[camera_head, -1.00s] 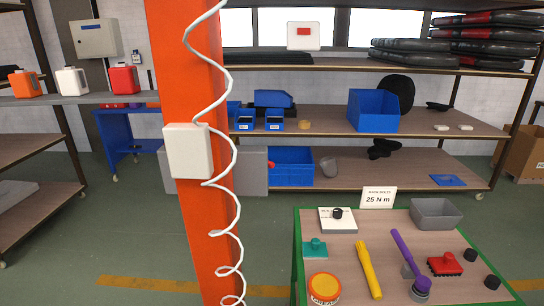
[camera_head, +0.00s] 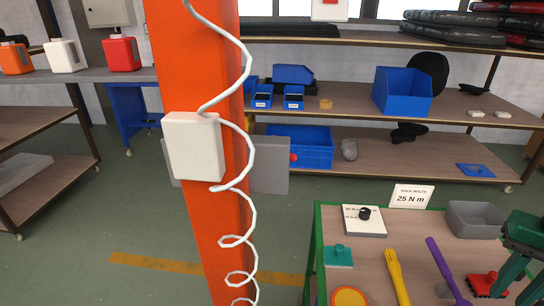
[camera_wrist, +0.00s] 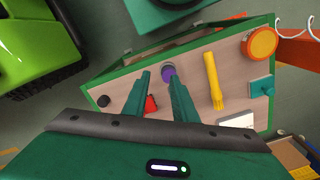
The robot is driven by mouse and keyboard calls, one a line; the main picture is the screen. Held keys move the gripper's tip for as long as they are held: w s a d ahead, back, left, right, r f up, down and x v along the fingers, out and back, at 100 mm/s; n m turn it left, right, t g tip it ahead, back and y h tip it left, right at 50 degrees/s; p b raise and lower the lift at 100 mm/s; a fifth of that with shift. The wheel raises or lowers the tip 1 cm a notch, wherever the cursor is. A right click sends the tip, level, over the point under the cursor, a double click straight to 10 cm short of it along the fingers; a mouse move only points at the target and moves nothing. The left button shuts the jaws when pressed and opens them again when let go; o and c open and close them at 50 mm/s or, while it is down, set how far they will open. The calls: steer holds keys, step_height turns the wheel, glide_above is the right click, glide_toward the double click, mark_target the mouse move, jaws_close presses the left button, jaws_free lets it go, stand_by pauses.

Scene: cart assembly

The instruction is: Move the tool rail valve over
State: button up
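No part is labelled as the tool rail valve, and I cannot tell which one it is. On the green-edged table (camera_head: 319,245) are a red part (camera_head: 484,284) with a dark base, a teal block with a knob (camera_head: 338,256), and a white block with a black knob (camera_head: 370,220). A purple-handled tool (camera_head: 446,268) and a yellow tool (camera_head: 396,276) lie between them. My green gripper (camera_wrist: 160,82) is open with nothing held, above the table. In the wrist view its fingers partly hide the red part (camera_wrist: 151,104). In the head view it enters at the right edge.
A grey bin (camera_head: 474,220) and a "25 N m" card (camera_head: 410,196) stand at the table's back. An orange post (camera_head: 206,240) with a coiled white cable stands left of it. An orange-yellow tin (camera_wrist: 262,43) sits at a table corner. Shelves with blue bins (camera_head: 402,90) stand behind.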

steer(key=n+t+y, duration=0.6)
steer(key=n+y, duration=1.1)
steer(key=n, duration=0.4)
glide_toward(292, 159)
steer(key=x, duration=0.5)
steer(key=w+x, duration=0.1)
steer(key=x, duration=0.4)
steer(key=shift+w+f, duration=0.15)
